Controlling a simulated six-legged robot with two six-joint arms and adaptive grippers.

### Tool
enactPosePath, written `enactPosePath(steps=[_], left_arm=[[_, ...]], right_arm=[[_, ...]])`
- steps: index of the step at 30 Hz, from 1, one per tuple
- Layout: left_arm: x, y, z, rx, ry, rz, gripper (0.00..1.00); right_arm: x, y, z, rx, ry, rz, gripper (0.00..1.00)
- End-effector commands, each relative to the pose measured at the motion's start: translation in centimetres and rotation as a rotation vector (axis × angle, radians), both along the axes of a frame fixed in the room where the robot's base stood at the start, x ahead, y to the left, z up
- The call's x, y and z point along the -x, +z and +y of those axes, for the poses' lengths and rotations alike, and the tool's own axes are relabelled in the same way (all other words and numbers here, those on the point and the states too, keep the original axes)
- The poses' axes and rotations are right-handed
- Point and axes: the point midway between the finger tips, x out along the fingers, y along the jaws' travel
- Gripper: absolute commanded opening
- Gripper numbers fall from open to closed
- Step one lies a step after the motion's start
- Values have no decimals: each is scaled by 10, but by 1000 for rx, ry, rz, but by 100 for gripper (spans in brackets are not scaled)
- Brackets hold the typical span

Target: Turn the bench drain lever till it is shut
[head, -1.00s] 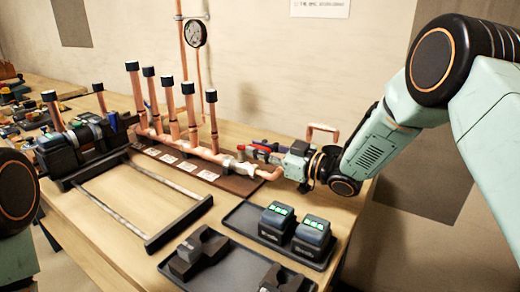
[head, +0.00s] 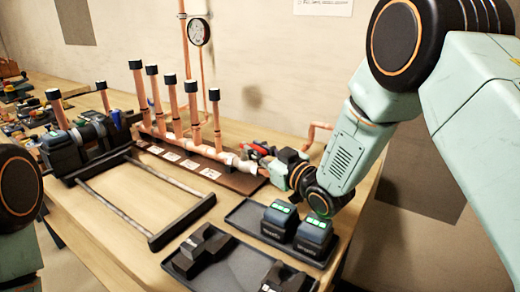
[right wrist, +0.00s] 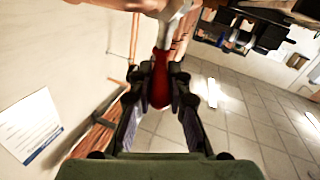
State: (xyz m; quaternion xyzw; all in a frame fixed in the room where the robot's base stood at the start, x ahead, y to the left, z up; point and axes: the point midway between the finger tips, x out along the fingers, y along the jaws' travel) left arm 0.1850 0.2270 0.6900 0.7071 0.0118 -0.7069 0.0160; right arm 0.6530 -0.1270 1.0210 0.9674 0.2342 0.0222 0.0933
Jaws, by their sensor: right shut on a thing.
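The bench drain lever has a red handle (head: 257,149) at the right end of the copper manifold (head: 190,142), by the pale valve body (head: 231,160). My right gripper (head: 272,162) is at this lever and partly hides it. In the right wrist view the red handle (right wrist: 160,90) lies between the fingertips of my right gripper (right wrist: 161,75), which are shut on it. The valve's metal part (right wrist: 178,22) is just beyond the fingertips. My left gripper is out of view.
Two dark blocks with green lights (head: 314,232) stand on a black tray (head: 242,212) below my right arm. A second black tray (head: 230,268) is in front. A black frame (head: 150,212) lies left of it. A gauge (head: 199,32) and upright capped pipes stand behind.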

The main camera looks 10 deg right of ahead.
Motion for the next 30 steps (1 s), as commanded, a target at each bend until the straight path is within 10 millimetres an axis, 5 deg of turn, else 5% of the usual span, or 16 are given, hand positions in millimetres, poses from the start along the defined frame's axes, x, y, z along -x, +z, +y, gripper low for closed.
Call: enactPosePath(steps=[18, 19, 26, 30], left_arm=[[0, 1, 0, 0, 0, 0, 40], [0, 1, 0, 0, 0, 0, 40], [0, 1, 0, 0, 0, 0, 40], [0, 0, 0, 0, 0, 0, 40]], right_arm=[[-1, 4, -1, 1, -90, -11, 0], [-1, 4, -1, 1, -90, -12, 19], [-1, 2, -2, 1, -91, -7, 39], [-1, 2, -2, 2, -90, -5, 40]])
